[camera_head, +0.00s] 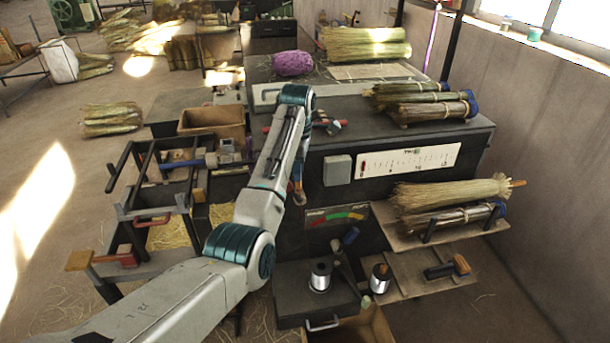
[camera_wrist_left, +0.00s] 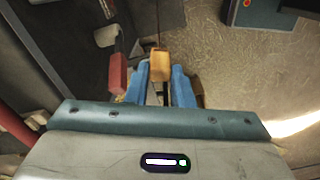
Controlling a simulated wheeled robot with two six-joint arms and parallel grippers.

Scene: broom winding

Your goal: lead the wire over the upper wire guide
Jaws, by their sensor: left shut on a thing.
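My left arm rises from the lower left in the head view and bends at the elbow. The left gripper (camera_wrist_left: 168,85) has blue fingers in the left wrist view, shut on a small yellow-brown block (camera_wrist_left: 159,62). A thin dark line, possibly the wire (camera_wrist_left: 158,28), runs up from the block. In the head view only a small part of the gripper (camera_head: 297,188) shows past my arm, in front of the dark bench. Two spools (camera_head: 320,277) (camera_head: 381,277) stand low by the bench. I cannot make out the upper wire guide. The right gripper is not in view.
The dark bench (camera_head: 420,134) carries broom bundles (camera_head: 424,104) and a purple bundle (camera_head: 293,63). A shelf (camera_head: 490,228) with more bundles is at the right. A dark metal frame (camera_head: 125,214) stands left of my arm. Open floor (camera_head: 50,230) lies further left.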

